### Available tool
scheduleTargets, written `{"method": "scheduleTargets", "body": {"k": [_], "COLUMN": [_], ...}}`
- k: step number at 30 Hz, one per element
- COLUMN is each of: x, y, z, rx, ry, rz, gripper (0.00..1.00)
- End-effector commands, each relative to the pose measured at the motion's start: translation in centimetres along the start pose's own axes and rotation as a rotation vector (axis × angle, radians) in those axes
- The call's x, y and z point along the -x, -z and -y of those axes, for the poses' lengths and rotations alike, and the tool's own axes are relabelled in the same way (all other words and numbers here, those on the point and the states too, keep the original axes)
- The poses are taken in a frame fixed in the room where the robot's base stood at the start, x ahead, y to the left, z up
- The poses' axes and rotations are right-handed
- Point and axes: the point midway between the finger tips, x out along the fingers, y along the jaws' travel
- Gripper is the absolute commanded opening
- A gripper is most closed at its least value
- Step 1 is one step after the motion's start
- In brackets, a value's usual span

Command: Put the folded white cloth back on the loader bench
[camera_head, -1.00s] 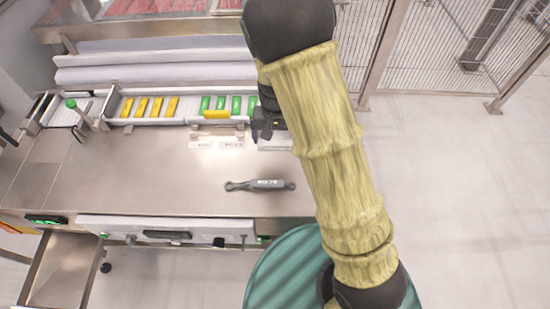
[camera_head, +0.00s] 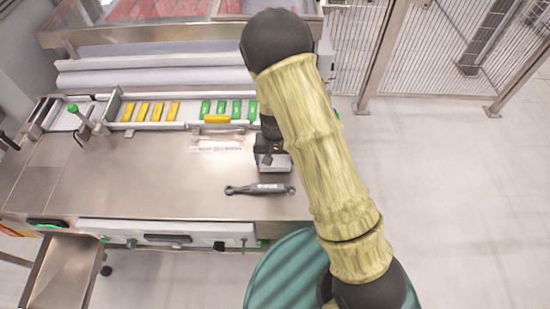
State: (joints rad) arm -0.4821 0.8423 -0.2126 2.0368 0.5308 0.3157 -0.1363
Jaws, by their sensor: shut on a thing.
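My gripper (camera_head: 268,153) is low over the right part of the steel loader bench (camera_head: 130,180), just behind a dark grey wrench-like tool (camera_head: 260,189). It is shut on a small pale piece, which looks like the folded white cloth (camera_head: 279,163). Only an edge of the cloth shows beside the dark jaws; the arm and gripper hide the rest. I cannot tell whether the cloth touches the bench top.
Yellow and green blocks (camera_head: 236,109) stand in a rail at the back of the bench. Small labels (camera_head: 216,147) lie in front of it. The bench's middle left is clear.

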Motion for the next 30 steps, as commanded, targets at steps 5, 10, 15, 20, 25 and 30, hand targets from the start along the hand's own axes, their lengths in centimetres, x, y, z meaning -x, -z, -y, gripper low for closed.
{"method": "scheduleTargets", "body": {"k": [5,10,15,20,25,30], "x": [-0.9,-0.9,-1.2,-1.2,-0.8,0.6], "y": [0.0,0.0,0.0,0.0,0.0,0.1], "z": [0.0,0.0,0.0,0.0,0.0,0.1], "rx": [-0.002,-0.001,-0.001,-0.001,-0.001,0.002], "ry": [0.001,0.001,0.000,0.000,0.001,0.001], "rz": [-0.001,-0.001,-0.001,-0.001,-0.002,-0.005], "gripper": [0.69,0.69,0.96,1.00,1.00,1.00]}}
